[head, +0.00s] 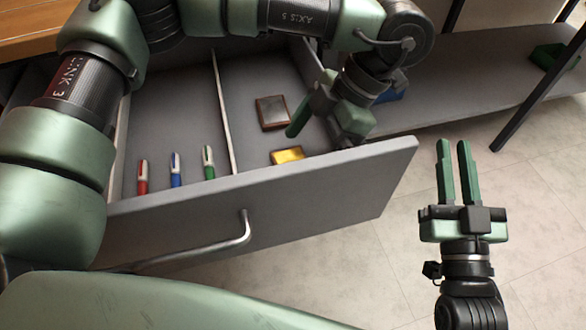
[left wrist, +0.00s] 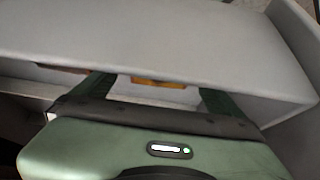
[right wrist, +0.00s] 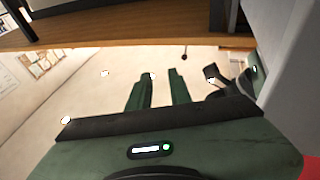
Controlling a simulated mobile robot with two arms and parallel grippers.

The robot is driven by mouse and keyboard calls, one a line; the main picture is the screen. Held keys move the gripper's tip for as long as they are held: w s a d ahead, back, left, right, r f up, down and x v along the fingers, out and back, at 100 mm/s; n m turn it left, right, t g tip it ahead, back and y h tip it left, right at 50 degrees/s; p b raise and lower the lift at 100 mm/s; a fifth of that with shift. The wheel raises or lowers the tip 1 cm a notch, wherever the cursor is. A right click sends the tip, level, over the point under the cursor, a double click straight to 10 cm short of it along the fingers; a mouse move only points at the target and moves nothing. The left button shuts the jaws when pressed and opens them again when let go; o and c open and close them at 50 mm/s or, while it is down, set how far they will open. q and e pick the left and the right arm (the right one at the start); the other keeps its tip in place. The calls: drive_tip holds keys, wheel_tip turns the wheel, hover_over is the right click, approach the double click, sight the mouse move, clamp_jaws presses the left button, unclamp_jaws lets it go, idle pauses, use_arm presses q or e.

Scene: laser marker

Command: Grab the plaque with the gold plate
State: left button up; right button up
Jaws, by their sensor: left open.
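The gold-plated plaque (head: 287,155) lies in the right compartment of the open drawer, close to the front panel. Its gold edge also shows between my left fingers in the left wrist view (left wrist: 158,82), partly hidden by the grey panel. A second plaque (head: 272,112), brown with a dark frame, lies farther back. My left gripper (head: 318,118) is open over the right side of this compartment, beside the plaques and holding nothing; one finger is mostly hidden in the head view. My right gripper (head: 455,145) is open and empty, outside the drawer to the right.
The grey drawer (head: 330,190) has a front panel with a metal handle (head: 200,254). A thin divider (head: 222,110) splits it. Red (head: 142,178), blue (head: 176,170) and green (head: 208,163) markers stand in the left compartment. A grey shelf (head: 470,95) is at right; the floor below is clear.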

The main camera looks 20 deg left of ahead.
use_arm(q)
drive_tip(key=shift+x, duration=1.05)
drive_tip(key=c, duration=1.3)
use_arm(e)
drive_tip(key=r, duration=0.1)
drive_tip(key=s+r+t, duration=0.1)
drive_tip(key=shift+a+r+y, duration=0.1)
drive_tip(key=shift+r+y, duration=0.2)
drive_tip(key=shift+y, duration=0.1)
use_arm(q)
drive_tip(key=shift+r, duration=0.2)
